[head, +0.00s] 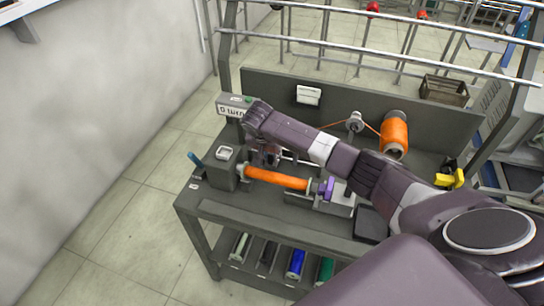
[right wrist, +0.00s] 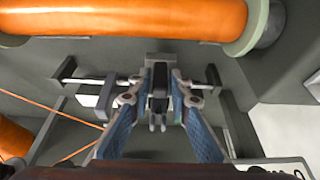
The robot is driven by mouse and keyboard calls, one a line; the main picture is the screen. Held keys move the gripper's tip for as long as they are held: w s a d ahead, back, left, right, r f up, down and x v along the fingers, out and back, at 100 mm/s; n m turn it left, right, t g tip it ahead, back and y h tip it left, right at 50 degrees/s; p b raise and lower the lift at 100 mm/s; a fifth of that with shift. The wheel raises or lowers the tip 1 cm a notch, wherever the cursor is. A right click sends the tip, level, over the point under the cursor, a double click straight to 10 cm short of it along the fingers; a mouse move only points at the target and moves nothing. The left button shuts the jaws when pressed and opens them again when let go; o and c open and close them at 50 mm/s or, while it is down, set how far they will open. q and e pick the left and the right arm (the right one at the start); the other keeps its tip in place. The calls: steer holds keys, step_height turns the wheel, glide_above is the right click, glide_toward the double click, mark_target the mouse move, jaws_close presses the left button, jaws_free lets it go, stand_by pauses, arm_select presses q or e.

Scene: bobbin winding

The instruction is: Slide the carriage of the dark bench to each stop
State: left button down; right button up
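The dark bench (head: 255,212) stands in the middle of the head view with an orange bobbin (head: 277,178) lying across it. In the right wrist view, the bobbin (right wrist: 130,15) is along the top edge. Below it, a thin metal rod (right wrist: 78,81) runs crosswise and a dark carriage (right wrist: 158,60) sits on it. My right gripper (head: 264,152) is behind the bobbin. In the right wrist view, its fingers (right wrist: 160,85) close on both sides of the carriage's dark upright part. A pale block (right wrist: 88,96) is left of the carriage. My left gripper is out of view.
A large orange spool (head: 394,136) and a guide wheel (head: 355,122) with thread stand at the bench's back right. Colored rolls (head: 296,263) lie on the lower shelf. Metal rails pass behind.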

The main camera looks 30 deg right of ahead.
steer(key=shift+o, duration=1.1)
steer(key=shift+r, duration=0.1)
steer(key=v, duration=1.2)
